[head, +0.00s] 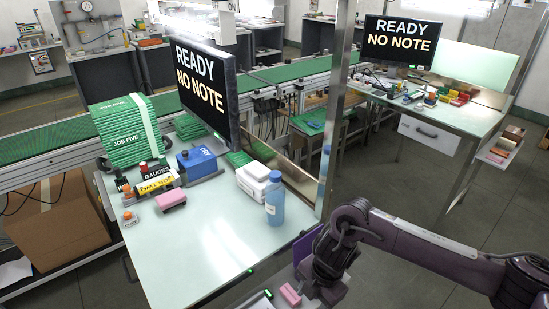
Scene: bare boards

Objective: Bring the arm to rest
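My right arm (430,243) comes in from the right edge, bent at the wrist. Its gripper (318,286) points down at the bottom of the head view, just off the front right corner of the near bench (205,262). The fingers are dark and partly hidden, so I cannot tell whether they are open or shut. A small pink block (290,294) is just left of the gripper; I cannot tell whether they touch. My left gripper is not in view.
On the near bench stand a blue bottle (275,198), white boxes (254,179), a blue box (197,162), a pink block (171,199) and a green stack (126,132). A metal post (334,110) and a monitor (205,87) rise behind. The bench's front middle is clear.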

